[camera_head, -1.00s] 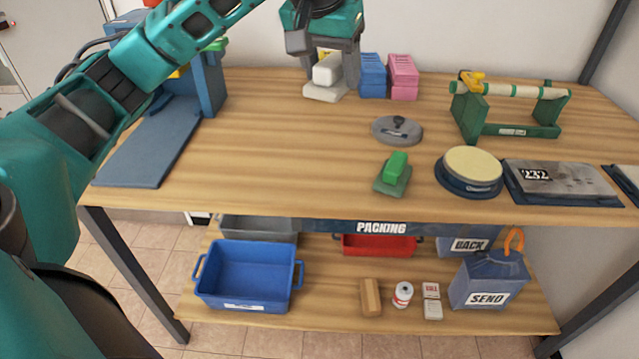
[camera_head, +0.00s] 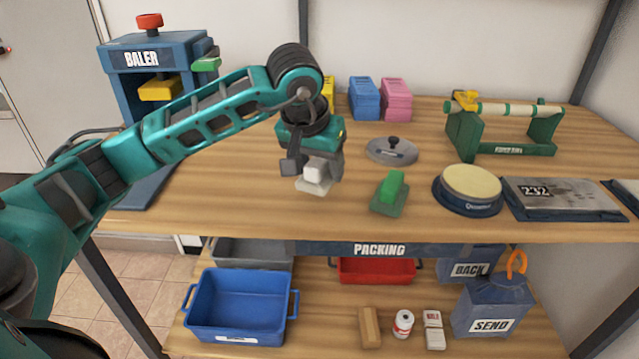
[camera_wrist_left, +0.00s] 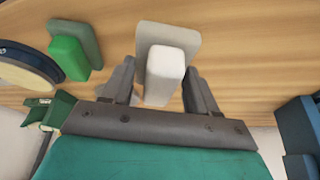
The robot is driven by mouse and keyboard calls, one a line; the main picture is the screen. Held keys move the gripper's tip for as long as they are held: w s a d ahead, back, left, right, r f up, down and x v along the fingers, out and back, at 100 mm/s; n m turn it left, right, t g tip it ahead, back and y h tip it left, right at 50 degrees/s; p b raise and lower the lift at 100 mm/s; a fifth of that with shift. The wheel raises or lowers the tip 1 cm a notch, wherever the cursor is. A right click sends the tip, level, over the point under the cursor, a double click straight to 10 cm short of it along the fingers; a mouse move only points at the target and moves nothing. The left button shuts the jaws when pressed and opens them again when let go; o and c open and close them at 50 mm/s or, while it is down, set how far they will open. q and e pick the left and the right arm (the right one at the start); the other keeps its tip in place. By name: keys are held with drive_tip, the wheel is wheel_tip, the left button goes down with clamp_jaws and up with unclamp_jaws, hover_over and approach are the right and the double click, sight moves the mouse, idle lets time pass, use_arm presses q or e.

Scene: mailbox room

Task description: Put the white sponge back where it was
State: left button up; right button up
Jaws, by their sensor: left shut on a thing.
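The white sponge (camera_head: 313,186) has a white block handle on a flat pale pad. My left gripper (camera_head: 316,168) is shut on its handle, over the middle of the wooden table, left of the green sponge (camera_head: 390,193). In the left wrist view the white sponge (camera_wrist_left: 166,70) sits between the two fingers of my left gripper (camera_wrist_left: 160,82), with its pad toward the tabletop. I cannot tell whether the pad touches the table. My right gripper is not in view.
A grey round lid (camera_head: 392,150) lies behind the green sponge. Blue (camera_head: 364,98) and pink (camera_head: 396,99) blocks stand at the back. A round cream-topped scale (camera_head: 468,190) is to the right. The baler (camera_head: 150,70) stands at the left. Bare table (camera_head: 250,205) surrounds the gripper.

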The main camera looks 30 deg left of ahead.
sight(320, 182)
use_arm(q)
drive_tip(key=shift+f, duration=1.9)
drive_tip(key=shift+f+b, duration=0.15)
drive_tip(key=shift+b, duration=0.25)
drive_tip(key=o, duration=0.9)
drive_tip(key=shift+o, duration=0.2)
